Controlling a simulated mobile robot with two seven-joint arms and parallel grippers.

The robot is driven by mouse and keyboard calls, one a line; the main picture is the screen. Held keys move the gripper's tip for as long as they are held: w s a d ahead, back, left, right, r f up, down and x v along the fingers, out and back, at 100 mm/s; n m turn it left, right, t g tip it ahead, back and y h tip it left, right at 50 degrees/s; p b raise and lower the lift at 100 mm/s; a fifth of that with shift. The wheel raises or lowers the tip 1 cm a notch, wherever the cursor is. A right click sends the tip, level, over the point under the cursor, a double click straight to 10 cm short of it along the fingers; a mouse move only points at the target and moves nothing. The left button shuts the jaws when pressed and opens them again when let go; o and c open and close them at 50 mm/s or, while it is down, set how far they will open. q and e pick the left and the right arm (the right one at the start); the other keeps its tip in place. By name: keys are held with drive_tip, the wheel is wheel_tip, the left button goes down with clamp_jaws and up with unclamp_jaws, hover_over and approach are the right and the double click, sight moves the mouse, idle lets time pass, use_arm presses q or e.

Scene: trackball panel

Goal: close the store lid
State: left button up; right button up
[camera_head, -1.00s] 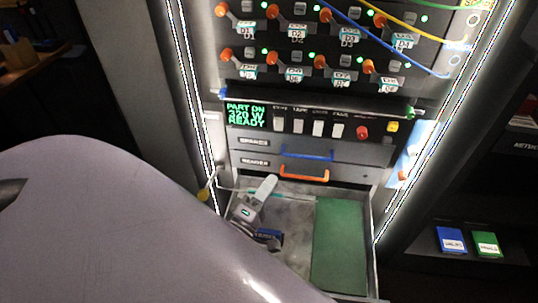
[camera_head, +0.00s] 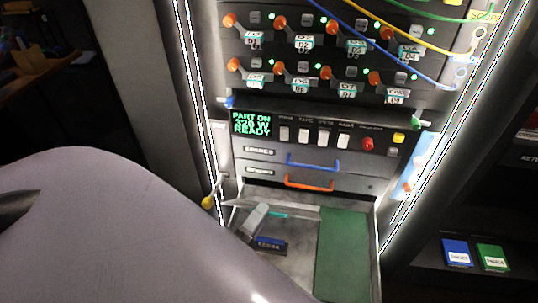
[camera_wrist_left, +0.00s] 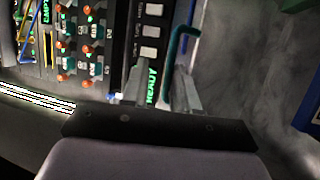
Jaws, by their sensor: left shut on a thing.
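The store (camera_head: 301,266) is the open grey compartment at the bottom of the panel, holding a green slab and a blue labelled block. A pale strip along its back edge may be the lid, seen nearly edge-on; I cannot tell for sure. My left gripper (camera_head: 266,214) is at the back left of the store, mostly behind my own arm. In the left wrist view its two fingers (camera_wrist_left: 158,92) are around the lower end of a dark teal bar handle (camera_wrist_left: 186,31). The gripper is shut on this handle. My right gripper is not in view.
Above the store are two drawers with a blue handle (camera_head: 313,163) and an orange handle (camera_head: 309,184). A yellow-tipped lever (camera_head: 207,202) stands at the left edge. Switches and orange knobs fill the panel above. My arm covers the lower left.

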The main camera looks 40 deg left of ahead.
use_arm(q)
drive_tip(key=shift+s+r, duration=0.1)
drive_tip(key=shift+s, duration=0.55)
drive_tip(key=shift+s, duration=0.1)
drive_tip(key=s+f+b, duration=0.2)
drive_tip(key=s+f, duration=0.2)
drive_tip(key=s, duration=0.3)
drive_tip(key=shift+d, duration=0.25)
drive_tip(key=shift+s, duration=0.1)
idle(0.4)
idle(0.5)
